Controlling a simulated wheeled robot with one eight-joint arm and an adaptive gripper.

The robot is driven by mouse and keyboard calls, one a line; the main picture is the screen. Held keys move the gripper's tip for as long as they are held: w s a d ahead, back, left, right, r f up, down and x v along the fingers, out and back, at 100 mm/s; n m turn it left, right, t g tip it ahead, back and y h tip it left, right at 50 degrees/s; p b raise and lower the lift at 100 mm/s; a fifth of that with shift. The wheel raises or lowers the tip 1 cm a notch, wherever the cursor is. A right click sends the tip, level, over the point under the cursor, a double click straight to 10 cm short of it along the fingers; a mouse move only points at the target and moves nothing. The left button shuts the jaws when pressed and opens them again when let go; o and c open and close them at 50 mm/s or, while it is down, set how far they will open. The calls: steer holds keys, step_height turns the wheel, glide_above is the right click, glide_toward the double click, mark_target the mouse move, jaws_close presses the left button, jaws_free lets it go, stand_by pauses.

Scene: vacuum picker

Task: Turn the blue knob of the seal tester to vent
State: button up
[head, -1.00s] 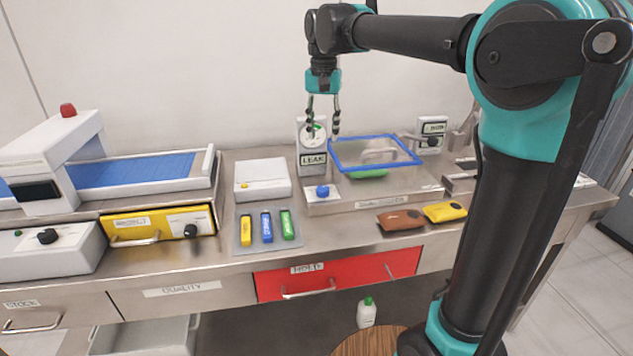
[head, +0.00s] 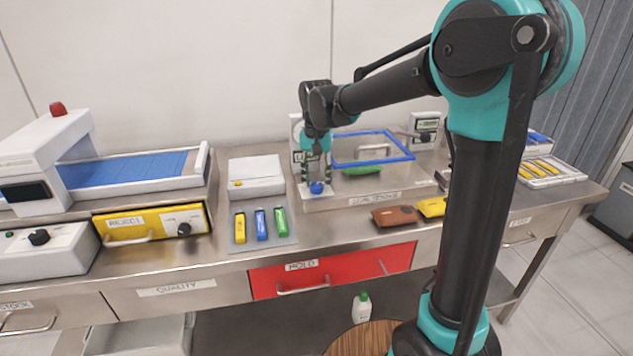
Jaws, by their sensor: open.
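The seal tester (head: 365,201) is a low steel box on the bench. A blue-rimmed clear lid (head: 372,133) stands over it, with a green packet (head: 362,170) inside. The blue knob (head: 317,188) sits on a white plate at the tester's front left corner. My gripper (head: 317,185) points down over the knob, its open fingers on either side of it. I cannot tell whether the fingers touch the knob. The LEAK gauge panel (head: 297,160) behind is mostly hidden by my gripper. The knob's pointer and markings are too small to read.
A white box (head: 256,177) and a grey mat (head: 262,244) with yellow, blue and green sticks lie left of the tester. Brown (head: 394,215) and yellow (head: 431,207) pouches lie in front. A conveyor (head: 130,170) stands at the far left.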

steer(key=shift+f, duration=0.35)
steer(key=shift+c, duration=0.4)
steer(key=c, duration=0.8)
